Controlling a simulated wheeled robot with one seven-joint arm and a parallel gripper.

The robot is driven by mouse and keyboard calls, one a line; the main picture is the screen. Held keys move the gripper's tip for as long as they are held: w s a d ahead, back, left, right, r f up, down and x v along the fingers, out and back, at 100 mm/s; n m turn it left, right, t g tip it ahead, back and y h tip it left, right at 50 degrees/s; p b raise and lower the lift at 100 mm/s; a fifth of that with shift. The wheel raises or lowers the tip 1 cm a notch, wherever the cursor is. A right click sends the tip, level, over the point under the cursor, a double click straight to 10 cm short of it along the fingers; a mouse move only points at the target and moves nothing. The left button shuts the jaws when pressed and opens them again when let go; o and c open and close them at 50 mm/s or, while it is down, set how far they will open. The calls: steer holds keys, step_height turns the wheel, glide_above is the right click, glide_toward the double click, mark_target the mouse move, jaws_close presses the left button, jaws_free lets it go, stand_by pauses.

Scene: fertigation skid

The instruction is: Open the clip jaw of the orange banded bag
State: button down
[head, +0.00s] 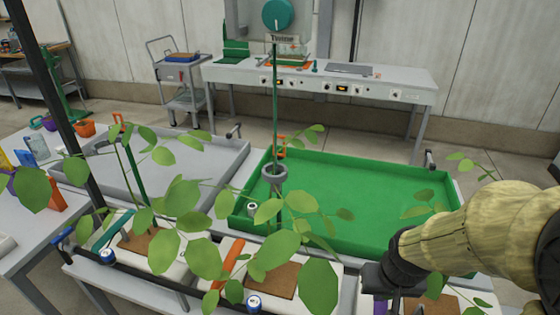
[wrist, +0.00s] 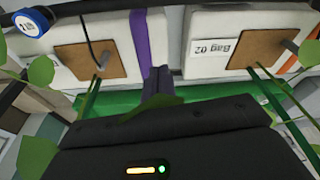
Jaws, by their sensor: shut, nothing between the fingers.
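The orange banded bag (head: 238,252) is a white bag with an orange band and a brown square on top, partly under leaves in the head view. In the wrist view the bag (wrist: 205,30) shows upside down with a "Bag 02" label. A tall green stem rises from it through a grey ring (head: 273,172). A small orange piece (head: 281,141) sits at the stem just above the ring; I cannot tell whether it is the clip or how its jaw stands. My gripper (wrist: 157,76) is shut and empty, close to the purple-banded bag (wrist: 128,48) beside it.
Leaves hang over the bags and around my arm. A green tray (head: 350,180) lies behind the bags, with a grey tray (head: 215,160) to its left. A white bench (head: 330,80) stands at the back.

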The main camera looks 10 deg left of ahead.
steer(key=w+a+r+n+g+y+p, duration=0.1)
steer(key=w+a+r+n+g+p, duration=0.1)
steer(key=w+a+r+n+p, duration=0.35)
steer(key=w+a+r+n+g+y+p, duration=0.1)
steer(key=w+a+r+n+p, duration=0.15)
steer(key=w+r+p, duration=0.6)
steer(key=n+g+y+p, duration=0.3)
steer(key=n+g+p, duration=0.2)
steer(key=n+p, duration=0.35)
glide_toward(273, 176)
steer(key=w, duration=0.1)
steer(key=w+d+r+n, duration=0.1)
steer(key=shift+w+r, duration=0.15)
steer(key=shift+w, duration=0.15)
steer(key=p+x, duration=0.3)
steer(key=x, duration=0.7)
steer(key=shift+w, duration=0.2)
steer(key=shift+s+m+t+y+b, duration=0.2)
steer(key=shift+m+t+y+b, duration=0.35)
steer(key=shift+m+b, duration=0.4)
steer(key=shift+f+m+t+b, duration=0.2)
steer(key=shift+m+t+b, duration=0.2)
steer(key=shift+b, duration=0.5)
